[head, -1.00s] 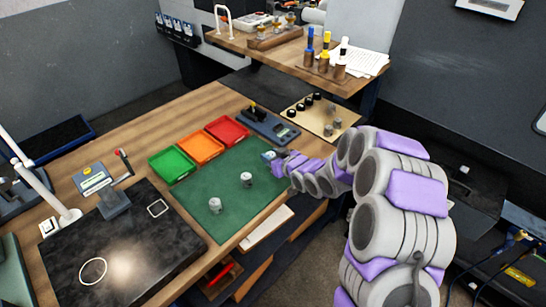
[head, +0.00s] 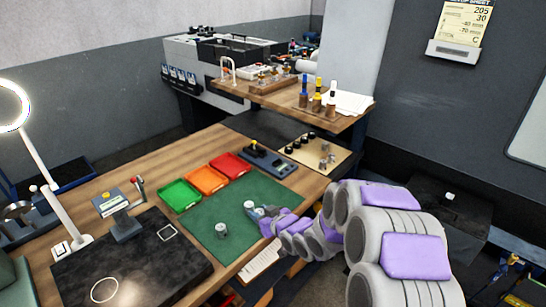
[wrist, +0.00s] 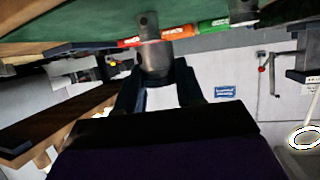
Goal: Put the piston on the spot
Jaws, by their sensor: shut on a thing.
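My gripper (head: 259,211) is at the green mat (head: 228,247), shut on a grey metal piston (head: 250,205) near the mat's middle. In the wrist view this piston (wrist: 154,60) sits between the dark jaws; whether its base touches the mat cannot be told. A second grey piston (head: 221,230) stands on the mat to the left and nearer. I cannot tell which is the spot.
Green (head: 179,195), orange (head: 206,180) and red (head: 230,165) trays line the mat's back edge. A gauge stand (head: 124,226) rises at the dark plate's back. A ring lamp (head: 12,105) stands at the left. A raised shelf (head: 285,98) is behind.

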